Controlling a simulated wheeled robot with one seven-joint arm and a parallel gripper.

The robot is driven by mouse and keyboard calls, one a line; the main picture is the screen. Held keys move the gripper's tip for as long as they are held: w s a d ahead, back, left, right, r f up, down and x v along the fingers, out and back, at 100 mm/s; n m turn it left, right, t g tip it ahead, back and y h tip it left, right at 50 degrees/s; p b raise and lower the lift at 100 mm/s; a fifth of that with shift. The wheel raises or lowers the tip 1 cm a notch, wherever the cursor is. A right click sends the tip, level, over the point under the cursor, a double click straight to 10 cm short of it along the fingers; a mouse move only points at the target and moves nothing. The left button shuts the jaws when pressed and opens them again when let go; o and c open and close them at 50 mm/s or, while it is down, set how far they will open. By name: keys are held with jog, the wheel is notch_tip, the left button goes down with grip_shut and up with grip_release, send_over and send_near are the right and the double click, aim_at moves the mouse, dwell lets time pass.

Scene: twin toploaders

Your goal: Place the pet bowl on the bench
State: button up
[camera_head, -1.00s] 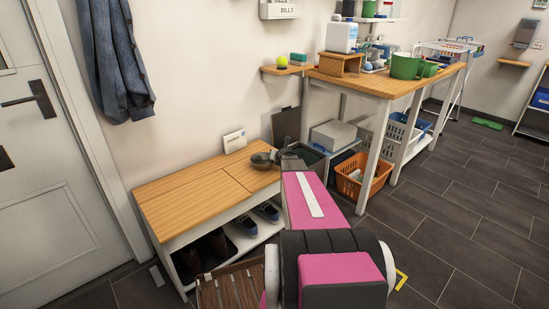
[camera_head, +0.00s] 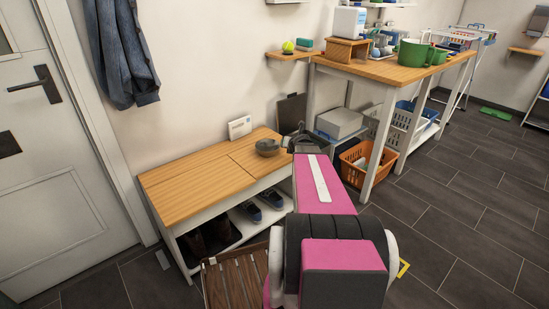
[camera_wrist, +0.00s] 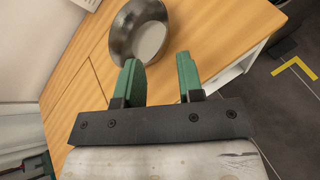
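The pet bowl (camera_head: 267,147), a grey metal bowl, rests on the right part of the wooden bench top (camera_head: 195,183). In the wrist view the bowl (camera_wrist: 140,32) stands on the wood just beyond my fingertips, its opening facing up. My gripper (camera_wrist: 158,62) has its two green fingers spread apart with nothing between them. In the head view my gripper (camera_head: 296,145) is just right of the bowl, near the bench's right end, and its fingers are hard to make out there.
A small white card (camera_head: 240,127) stands at the back of the bench. Shoes (camera_head: 260,207) sit on the shelf below. A wooden slatted crate (camera_head: 237,280) is in front. Right of the bench are an orange basket (camera_head: 362,165) and a work table (camera_head: 400,72).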

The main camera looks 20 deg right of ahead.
jog(key=s+a+n+g, duration=0.1)
jog(key=a+n, duration=0.2)
jog(key=s+a+f+n+g+y, duration=0.1)
jog(key=a+n, duration=0.3)
jog(key=s+a+n+y, duration=0.1)
jog(key=s+a+n, duration=0.1)
jog(key=a+n, duration=0.1)
jog(key=shift+a+f+n+g, duration=0.3)
jog(key=shift+n+g, duration=0.1)
jog(key=shift+n, duration=0.1)
jog(key=s+a+n+g+h, duration=0.1)
jog(key=s+a+n+g, duration=0.2)
jog(key=s+n, duration=0.3)
jog(key=s+a+f+n+g+h, duration=0.1)
jog(key=s+a+n+g, duration=0.2)
jog(key=n, duration=1)
jog(key=s+a+f+n+g, duration=0.1)
jog(key=s+a+n+g, duration=0.2)
jog(key=s+a+n, duration=0.5)
jog(key=shift+s+f+n+h, duration=0.25)
jog(key=shift+s+n+h, duration=0.15)
jog(key=shift+s+n, duration=0.65)
